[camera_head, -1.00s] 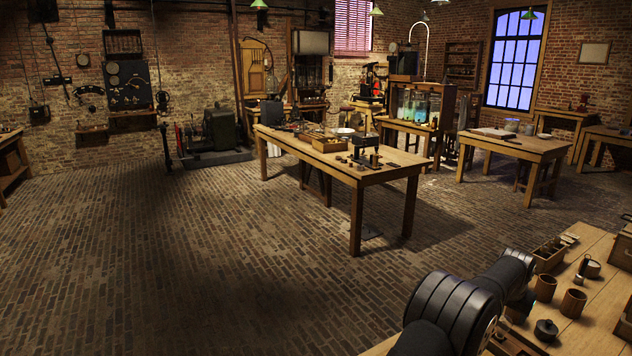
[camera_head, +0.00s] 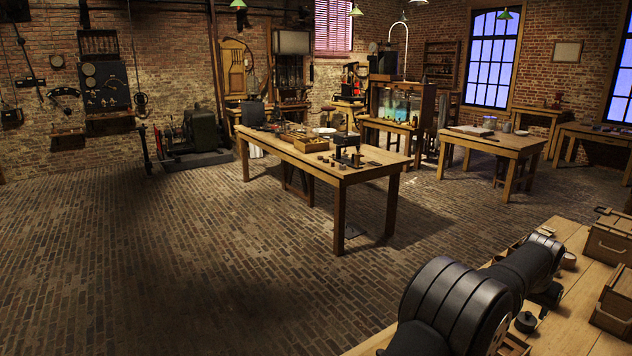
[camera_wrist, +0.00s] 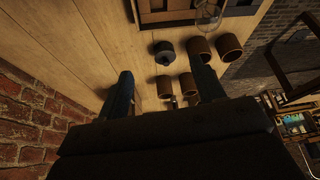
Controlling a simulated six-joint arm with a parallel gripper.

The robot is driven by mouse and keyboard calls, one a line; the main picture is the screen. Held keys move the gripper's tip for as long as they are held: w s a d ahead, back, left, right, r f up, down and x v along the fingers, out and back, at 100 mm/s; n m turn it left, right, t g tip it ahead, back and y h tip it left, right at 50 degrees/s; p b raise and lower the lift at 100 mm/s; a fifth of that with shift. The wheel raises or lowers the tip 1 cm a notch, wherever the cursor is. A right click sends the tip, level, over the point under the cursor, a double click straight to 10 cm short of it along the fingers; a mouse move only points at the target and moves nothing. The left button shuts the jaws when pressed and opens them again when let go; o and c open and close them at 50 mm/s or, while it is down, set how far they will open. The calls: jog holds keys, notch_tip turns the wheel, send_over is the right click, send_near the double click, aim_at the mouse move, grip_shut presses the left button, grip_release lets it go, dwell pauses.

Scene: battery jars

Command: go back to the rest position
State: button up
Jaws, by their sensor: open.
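My gripper (camera_wrist: 162,68) shows in the wrist view with its two dark fingers well apart. Nothing is held between them. It is above the wooden workbench (camera_wrist: 60,35); its height cannot be told. Beyond the fingers are a dark lidded pot (camera_wrist: 163,53) and several brown cups (camera_wrist: 228,46), one partly covered by the right finger. In the head view my arm (camera_head: 480,295) reaches over the near bench (camera_head: 578,338) at the lower right. There the gripper itself is hidden, and the dark pot (camera_head: 526,321) stands beside the arm.
A wooden tray (camera_wrist: 170,17) with a clear glass thing (camera_wrist: 208,12) lies at the top of the wrist view. Wooden boxes (camera_head: 610,240) stand on the bench's right side. A brick wall (camera_wrist: 25,115) is at left in the wrist view. A long table (camera_head: 300,155) stands apart across open floor.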

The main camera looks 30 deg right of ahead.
jog(key=s+a+r, duration=0.1)
jog(key=a+r, duration=0.1)
jog(key=a, duration=0.8)
jog(key=s+a+r, duration=0.1)
jog(key=a, duration=0.9)
jog(key=w+f, duration=0.3)
jog(key=w, duration=0.2)
jog(key=shift+w+d, duration=0.15)
